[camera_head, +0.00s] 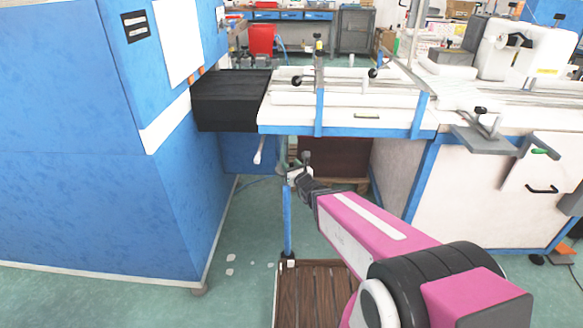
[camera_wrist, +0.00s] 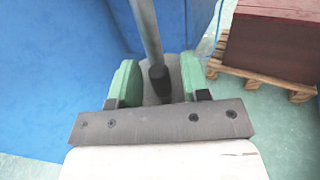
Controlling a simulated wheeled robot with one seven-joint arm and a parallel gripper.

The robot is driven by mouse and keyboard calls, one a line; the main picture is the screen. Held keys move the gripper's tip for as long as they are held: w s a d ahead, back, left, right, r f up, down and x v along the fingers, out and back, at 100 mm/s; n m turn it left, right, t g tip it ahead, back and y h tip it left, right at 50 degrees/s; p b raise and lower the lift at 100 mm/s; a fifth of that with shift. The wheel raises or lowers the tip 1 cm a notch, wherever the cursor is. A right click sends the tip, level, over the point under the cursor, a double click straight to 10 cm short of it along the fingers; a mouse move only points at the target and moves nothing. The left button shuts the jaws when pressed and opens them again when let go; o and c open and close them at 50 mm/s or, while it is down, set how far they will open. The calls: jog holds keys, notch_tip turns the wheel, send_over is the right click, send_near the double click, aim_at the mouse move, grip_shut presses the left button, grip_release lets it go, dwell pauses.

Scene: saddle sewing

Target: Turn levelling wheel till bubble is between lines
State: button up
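In the wrist view, my gripper (camera_wrist: 162,80) has two green fingers set apart. A pale rounded piece (camera_wrist: 174,70), possibly the levelling wheel, shows between them, with a grey rod (camera_wrist: 147,30) ending in a dark tip (camera_wrist: 159,77) over it. I cannot tell whether the fingers touch the pale piece. In the head view, my gripper (camera_head: 294,172) is small and partly hidden, at the upright under the white table (camera_head: 390,127). A small yellow-green vial (camera_head: 366,115), possibly the level, is on the table's front face. Its bubble and lines are too small to read.
A large blue cabinet (camera_head: 90,170) stands close on the left. A white lever (camera_head: 259,150) hangs below the table's left end. A slatted wooden platform (camera_head: 318,290) lies on the floor below my arm. A dark red block on a pallet (camera_wrist: 268,78) is at the right in the wrist view.

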jog(key=v, duration=0.7)
jog(key=shift+s, duration=0.25)
jog(key=shift+d, duration=0.1)
